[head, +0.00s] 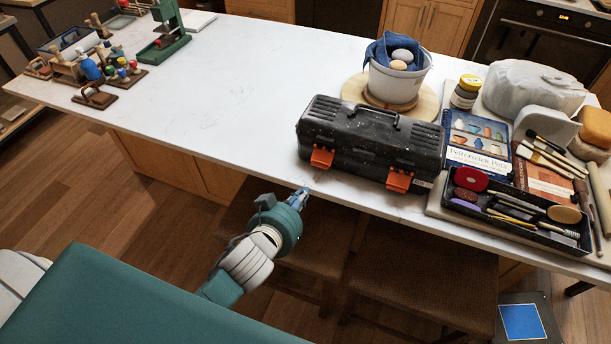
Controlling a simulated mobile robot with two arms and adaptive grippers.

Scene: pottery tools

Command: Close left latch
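A black toolbox (368,140) with white specks stands on the white countertop, lid down, its handle on top. On its front are an orange left latch (321,157) and an orange right latch (399,180). Both stick outward from the box and look unfastened, though this is hard to tell at this size. My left gripper (303,192) is at the counter's front edge, below and a little left of the left latch, apart from it. Its fingers are small and seen end-on, so their opening does not show. My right gripper is out of view.
A bucket with blue cloth (394,80) stands behind the toolbox. A book (478,140) and a black tool tray (519,212) lie close to its right. Stools (420,275) stand under the counter's front edge. The counter left of the toolbox (220,110) is clear.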

